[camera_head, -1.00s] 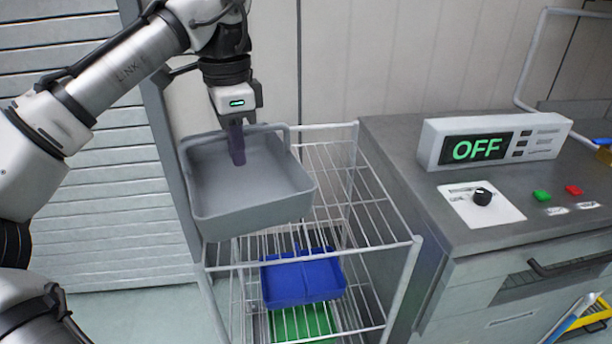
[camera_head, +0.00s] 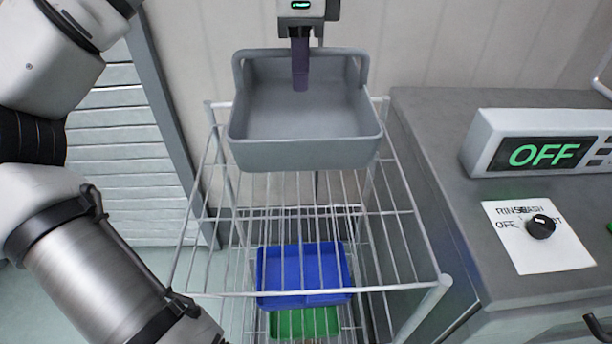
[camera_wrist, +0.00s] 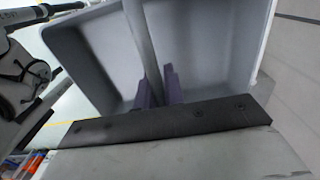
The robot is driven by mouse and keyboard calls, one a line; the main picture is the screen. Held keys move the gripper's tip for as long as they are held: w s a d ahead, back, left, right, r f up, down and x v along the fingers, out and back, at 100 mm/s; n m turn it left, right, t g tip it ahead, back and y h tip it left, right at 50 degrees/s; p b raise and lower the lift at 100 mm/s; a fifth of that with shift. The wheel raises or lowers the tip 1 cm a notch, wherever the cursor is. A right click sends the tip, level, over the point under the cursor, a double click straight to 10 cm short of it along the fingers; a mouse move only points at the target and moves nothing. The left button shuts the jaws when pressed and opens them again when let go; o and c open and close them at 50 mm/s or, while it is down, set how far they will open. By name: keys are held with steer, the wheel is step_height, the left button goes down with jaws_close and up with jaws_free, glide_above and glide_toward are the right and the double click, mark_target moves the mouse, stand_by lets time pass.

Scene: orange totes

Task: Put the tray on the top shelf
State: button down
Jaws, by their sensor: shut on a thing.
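A grey tray (camera_head: 305,152) with raised walls and a handle bar hangs over the back part of the wire rack's top shelf (camera_head: 300,292). It appears to be above the shelf; the head view does not clearly show whether it touches. My gripper (camera_head: 300,85) is shut on the tray, with its purple fingers at the tray's back side. In the wrist view the tray (camera_wrist: 90,60) fills the upper middle, and the purple fingers of my gripper (camera_wrist: 160,88) close around its bar. The front part of the top shelf is bare wire.
A blue tray (camera_head: 304,298) and a green tray (camera_head: 305,322) sit on lower levels of the rack. A grey counter (camera_head: 440,140) with a control box reading OFF (camera_head: 545,155) stands close on the right. A slatted shutter (camera_head: 110,150) is on the left.

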mark_target(300, 116)
step_height(300, 116, down, 19)
steer(key=shift+f+b, duration=0.1)
steer(key=shift+b, duration=0.5)
steer(key=shift+f, duration=0.1)
steer(key=c, duration=1.5)
jaws_free()
step_height(300, 116, up, 12)
steer(key=shift+r, duration=0.2)
